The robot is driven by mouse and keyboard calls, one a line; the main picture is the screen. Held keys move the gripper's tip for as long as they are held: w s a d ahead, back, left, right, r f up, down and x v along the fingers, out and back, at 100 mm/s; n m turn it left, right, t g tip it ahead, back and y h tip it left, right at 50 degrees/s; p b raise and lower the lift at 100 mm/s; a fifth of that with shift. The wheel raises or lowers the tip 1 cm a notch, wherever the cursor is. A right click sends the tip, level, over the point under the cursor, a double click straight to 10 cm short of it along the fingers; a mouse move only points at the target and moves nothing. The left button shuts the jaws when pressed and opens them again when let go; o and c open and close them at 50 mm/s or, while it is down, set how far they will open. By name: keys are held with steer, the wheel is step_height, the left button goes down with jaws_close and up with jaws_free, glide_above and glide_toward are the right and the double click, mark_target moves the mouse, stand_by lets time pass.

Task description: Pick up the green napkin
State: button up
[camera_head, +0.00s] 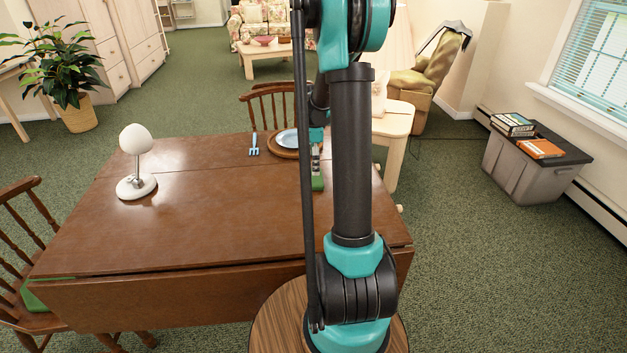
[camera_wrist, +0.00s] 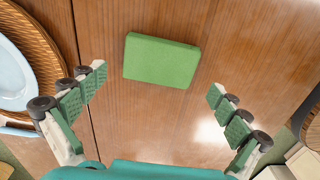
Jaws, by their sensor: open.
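The green napkin (camera_wrist: 162,61) is a small folded rectangle lying flat on the brown wooden table (camera_wrist: 150,125). In the wrist view it lies ahead of my gripper (camera_wrist: 158,92), centred between the two spread fingers and apart from them. My gripper is open and empty. In the head view the napkin (camera_head: 318,183) shows only in part beside my arm, on the right part of the table (camera_head: 230,215); my arm hides the rest of it and most of my gripper.
A blue plate (camera_head: 287,139) on a woven mat (camera_wrist: 58,68) is left of the napkin in the wrist view. A blue fork (camera_head: 254,146) and a white lamp (camera_head: 137,160) are on the table. Chairs (camera_head: 270,100) stand around it. The table's middle is clear.

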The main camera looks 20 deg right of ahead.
mark_target(314, 179)
steer(key=shift+a+f, duration=0.2)
steer(key=shift+f, duration=2.5)
steer(key=shift+c, duration=0.2)
steer(key=c, duration=0.7)
steer(key=shift+o, duration=0.2)
steer(key=shift+r, duration=0.1)
